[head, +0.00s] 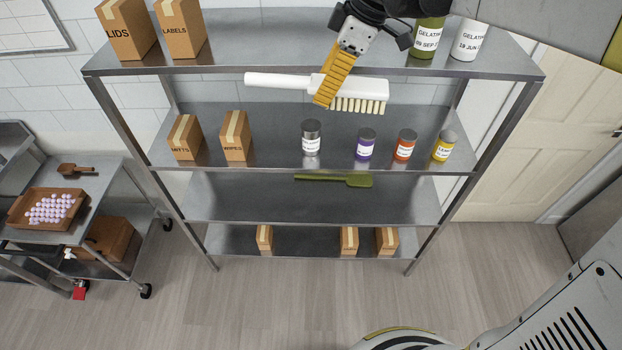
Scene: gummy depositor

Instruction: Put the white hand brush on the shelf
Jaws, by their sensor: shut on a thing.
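The white hand brush (367,90) is held in the air in front of the metal shelf unit (240,56). Its handle points left and its cream bristles face down at the right. My gripper (330,92) comes down from the top and its yellow fingers are shut on the brush near where the handle meets the head. In the picture the brush overlaps the gap between the top shelf and the second shelf. I cannot tell its exact distance from the shelf edges.
The top shelf holds boxes (181,28) and gelatin containers (429,38). The second shelf holds boxes (236,136) and several jars (366,144). A green spatula (335,180) lies on the third shelf, which has free room. A cart (108,190) stands left.

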